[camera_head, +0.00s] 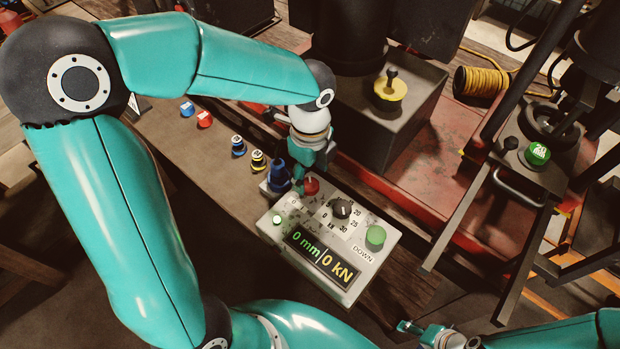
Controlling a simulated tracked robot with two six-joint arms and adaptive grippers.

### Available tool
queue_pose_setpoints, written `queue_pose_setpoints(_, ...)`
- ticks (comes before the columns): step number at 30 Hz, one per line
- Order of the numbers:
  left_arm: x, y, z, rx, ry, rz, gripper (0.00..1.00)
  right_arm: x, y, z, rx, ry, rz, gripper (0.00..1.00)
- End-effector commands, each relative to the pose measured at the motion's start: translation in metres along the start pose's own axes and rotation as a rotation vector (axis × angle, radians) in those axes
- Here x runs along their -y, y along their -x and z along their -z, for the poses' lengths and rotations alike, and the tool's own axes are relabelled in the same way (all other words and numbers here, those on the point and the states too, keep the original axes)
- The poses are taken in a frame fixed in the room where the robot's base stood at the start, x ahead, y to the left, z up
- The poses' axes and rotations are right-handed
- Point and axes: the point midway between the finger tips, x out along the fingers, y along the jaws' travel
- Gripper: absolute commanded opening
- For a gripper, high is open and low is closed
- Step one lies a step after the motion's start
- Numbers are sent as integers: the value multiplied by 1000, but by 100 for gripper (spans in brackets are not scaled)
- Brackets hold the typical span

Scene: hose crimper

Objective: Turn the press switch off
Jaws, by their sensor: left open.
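The press control box (348,296) is a pale, worn box at lower centre. Its display (322,262) reads 0 mm and 0 kN. It carries a black dial (343,208) with a number scale, a green button (375,238) near the word DOWN, a red knob (311,186) at the far edge and a small lit green lamp (277,220). My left gripper (304,182) points down at the red knob, open, very close to it; whether they touch is unclear. It partly covers the box's far edge. My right gripper (408,327) is low in the picture, away from the box; its jaws are too small to judge.
A blue fitting (279,176) stands just left of my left gripper. Several small coloured pieces, one of them red (205,120), line the wooden bench. A dark block with a yellow disc (388,92) stands behind. A yellow cord spool (480,82) and metal frame are at right.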

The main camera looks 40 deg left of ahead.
Motion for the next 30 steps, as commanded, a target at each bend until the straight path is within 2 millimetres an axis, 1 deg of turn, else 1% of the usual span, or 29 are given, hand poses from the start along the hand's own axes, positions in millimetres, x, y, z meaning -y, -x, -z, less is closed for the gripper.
queue_pose_setpoints(1, -2, -9, 0, -2, -1, -6, 64, 0, 1, 0, 0, 0, 0, 63)
queue_pose_setpoints(6, 0, -27, 0, 0, 0, -3, 64, 0, 1, 0, 0, 0, 0, 63)
queue_pose_setpoints(10, 0, -32, 0, -1, -1, -1, 64, 0, 1, 0, 0, 0, 0, 63)
queue_pose_setpoints(18, 0, -33, 1, -1, -1, 0, 64, 0, 1, 0, 0, 0, 0, 63)
queue_pose_setpoints(29, 0, -32, 1, -1, -1, 1, 4, 0, 1, 0, 0, 0, 0, 63)
queue_pose_setpoints(30, 0, -32, 1, -1, -1, 1, 4, 0, 1, 0, 0, 0, 0, 63)
